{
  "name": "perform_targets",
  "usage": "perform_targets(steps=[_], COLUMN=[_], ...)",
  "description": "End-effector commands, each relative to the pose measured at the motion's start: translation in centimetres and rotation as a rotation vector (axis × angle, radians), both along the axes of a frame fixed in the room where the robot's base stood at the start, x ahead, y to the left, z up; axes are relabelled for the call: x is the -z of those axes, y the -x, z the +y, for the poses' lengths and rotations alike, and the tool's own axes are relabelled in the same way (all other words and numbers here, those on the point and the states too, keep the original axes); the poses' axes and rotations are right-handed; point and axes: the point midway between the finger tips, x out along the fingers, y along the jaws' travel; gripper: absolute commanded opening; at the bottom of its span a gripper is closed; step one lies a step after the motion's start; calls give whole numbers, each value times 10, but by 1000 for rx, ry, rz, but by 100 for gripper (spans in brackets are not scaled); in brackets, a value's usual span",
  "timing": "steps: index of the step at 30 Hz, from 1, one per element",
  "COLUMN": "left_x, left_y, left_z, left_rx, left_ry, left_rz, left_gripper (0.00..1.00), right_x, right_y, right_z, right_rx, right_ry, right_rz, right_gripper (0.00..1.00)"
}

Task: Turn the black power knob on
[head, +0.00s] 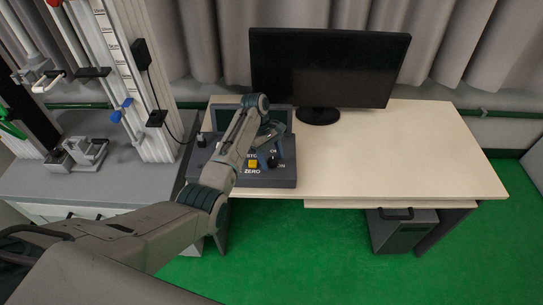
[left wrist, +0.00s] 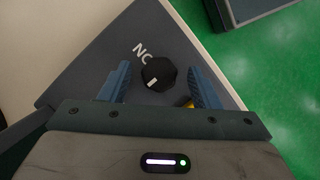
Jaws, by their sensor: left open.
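The black power knob (left wrist: 158,72) shows in the left wrist view as a many-sided cap with a white mark near its lower left edge. My left gripper (left wrist: 159,76) is open, with one blue finger on each side of the knob. Gaps show between the fingers and the knob, and I cannot tell how far down the fingers reach. In the head view the knob (head: 272,162) shows small, just below my left gripper (head: 272,146). My right gripper is not in view.
A yellow button (head: 253,163) is beside the knob on the box, partly hidden by a finger in the wrist view. A monitor (head: 325,65) stands at the back of the desk (head: 400,160). The tower bench (head: 110,185) is left. The desk's right half is clear.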

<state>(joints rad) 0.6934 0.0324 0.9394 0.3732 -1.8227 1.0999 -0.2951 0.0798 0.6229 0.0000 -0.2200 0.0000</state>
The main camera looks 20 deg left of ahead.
Motion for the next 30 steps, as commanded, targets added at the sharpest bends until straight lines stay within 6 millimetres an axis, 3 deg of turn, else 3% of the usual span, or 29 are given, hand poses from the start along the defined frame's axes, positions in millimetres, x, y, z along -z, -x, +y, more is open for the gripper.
perform_targets(steps=[5, 12, 23, 30], left_x=[0, 0, -1, -2], left_y=[0, 0, -1, -2], left_z=[0, 0, -1, -2], left_rx=[0, 0, 50, 200], left_ry=[0, 0, 1, 1], left_rz=[0, 0, 0, 1], left_gripper=[57, 13, 13, 13], right_x=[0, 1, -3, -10], right_y=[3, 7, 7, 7], right_z=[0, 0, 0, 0], right_rx=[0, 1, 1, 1], right_ry=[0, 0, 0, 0], right_rz=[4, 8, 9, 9], right_gripper=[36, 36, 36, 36])
